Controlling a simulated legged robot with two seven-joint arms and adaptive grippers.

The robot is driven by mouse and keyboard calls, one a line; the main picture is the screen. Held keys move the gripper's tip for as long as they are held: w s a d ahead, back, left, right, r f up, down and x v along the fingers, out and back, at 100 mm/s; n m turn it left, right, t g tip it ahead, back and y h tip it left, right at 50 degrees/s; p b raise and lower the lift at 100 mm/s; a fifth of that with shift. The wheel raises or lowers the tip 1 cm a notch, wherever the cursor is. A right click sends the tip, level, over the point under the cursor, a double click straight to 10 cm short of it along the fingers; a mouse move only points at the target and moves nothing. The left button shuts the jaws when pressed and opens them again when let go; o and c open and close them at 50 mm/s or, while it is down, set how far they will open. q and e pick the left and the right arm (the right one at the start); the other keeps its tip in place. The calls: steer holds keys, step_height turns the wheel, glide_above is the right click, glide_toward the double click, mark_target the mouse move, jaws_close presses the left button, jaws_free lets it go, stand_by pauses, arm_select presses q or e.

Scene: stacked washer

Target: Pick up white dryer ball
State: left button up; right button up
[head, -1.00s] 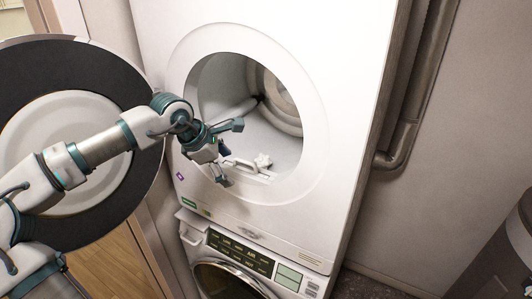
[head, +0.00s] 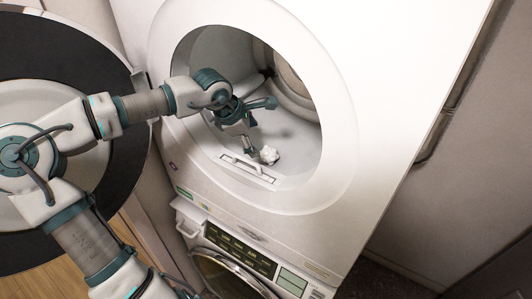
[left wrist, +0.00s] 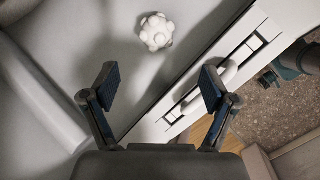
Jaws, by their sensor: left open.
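The white dryer ball (head: 268,155), knobbly and round, lies on the floor of the open dryer drum (head: 300,150), near the front lip. My left gripper (head: 260,127) is open and empty inside the dryer's round opening, close to the ball on its left. In the left wrist view the ball (left wrist: 157,31) lies beyond the two spread fingertips (left wrist: 158,86), near the middle between them sideways, and is not touched. My right gripper is not in view.
The lint filter with a handle (head: 247,168) sits at the front lip of the opening. The round opening's rim (head: 338,130) surrounds my left arm. The open dryer door (head: 60,130) stands at the left. A washer (head: 240,260) is below.

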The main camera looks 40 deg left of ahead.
mark_target(267, 151)
arm_select(q)
steer(key=x, duration=0.6)
steer(key=shift+w, duration=0.35)
steer(key=f, duration=0.1)
steer(key=w+f, duration=0.1)
steer(key=f, duration=0.1)
steer(key=w+a+f+p, duration=0.1)
steer(key=shift+w+f, duration=0.1)
steer(key=shift+f, duration=0.05)
steer(key=shift+w+d+f, duration=0.1)
steer(key=shift+w+d, duration=0.05)
steer(key=shift+d, duration=0.45)
steer(key=shift+d+r, duration=0.15)
steer(key=shift+r, duration=0.1)
steer(key=c, duration=1.2)
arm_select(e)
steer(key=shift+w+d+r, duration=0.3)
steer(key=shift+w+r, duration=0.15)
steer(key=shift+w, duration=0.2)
